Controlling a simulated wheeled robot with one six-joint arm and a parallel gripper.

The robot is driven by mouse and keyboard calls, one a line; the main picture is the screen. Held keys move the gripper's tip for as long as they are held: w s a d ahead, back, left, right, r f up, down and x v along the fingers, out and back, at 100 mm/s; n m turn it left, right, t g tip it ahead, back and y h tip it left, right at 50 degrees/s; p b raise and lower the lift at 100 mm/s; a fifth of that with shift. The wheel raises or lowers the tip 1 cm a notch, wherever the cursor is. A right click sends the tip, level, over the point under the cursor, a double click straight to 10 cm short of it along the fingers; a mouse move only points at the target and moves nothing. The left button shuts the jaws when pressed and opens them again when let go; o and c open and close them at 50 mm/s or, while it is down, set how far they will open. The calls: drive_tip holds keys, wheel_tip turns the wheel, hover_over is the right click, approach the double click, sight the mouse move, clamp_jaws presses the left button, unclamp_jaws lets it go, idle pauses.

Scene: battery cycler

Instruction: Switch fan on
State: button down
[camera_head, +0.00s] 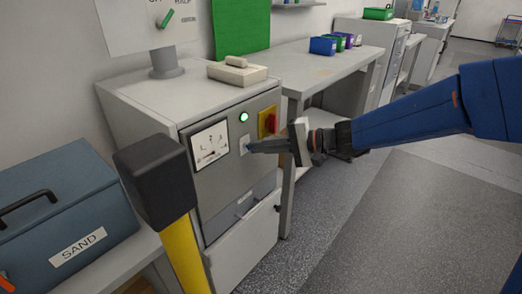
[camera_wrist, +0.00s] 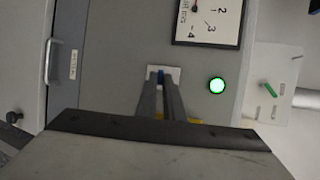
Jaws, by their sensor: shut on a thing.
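The battery cycler cabinet (camera_head: 222,178) stands against the wall with its grey front panel facing my arm. A small switch on a white plate (camera_head: 244,145) sits right of the dial gauge (camera_head: 209,145). My gripper (camera_head: 250,147) reaches in from the right, with its fingertips at the switch. In the wrist view my gripper (camera_wrist: 161,84) is shut on the blue switch lever (camera_wrist: 161,75), over the white plate (camera_wrist: 176,73). The fingers hide part of the lever. A green lamp (camera_head: 244,117) is lit above the switch; it also shows in the wrist view (camera_wrist: 217,85).
A red and yellow knob (camera_head: 269,122) is right of the switch, close to my gripper. A blue SAND box (camera_head: 65,215) is at far left. The floor (camera_head: 400,230) on the right is clear.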

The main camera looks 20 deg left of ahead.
drive_tip(key=shift+w+a+r+m+g+h, duration=0.15)
drive_tip(key=shift+r+h, duration=0.1)
drive_tip(key=shift+h, duration=0.4)
drive_tip(key=shift+s+a+r+m+g+h, duration=0.1)
drive_tip(key=shift+r+m+h, duration=0.15)
drive_tip(key=shift+h, duration=0.35)
drive_tip(key=shift+w+a+r+m+g+h, duration=0.15)
drive_tip(key=shift+r+h, duration=0.15)
drive_tip(key=shift+h, duration=0.35)
drive_tip(key=c, duration=1.9)
unclamp_jaws()
drive_tip(key=shift+r, duration=0.1)
drive_tip(key=shift+s+d, duration=0.1)
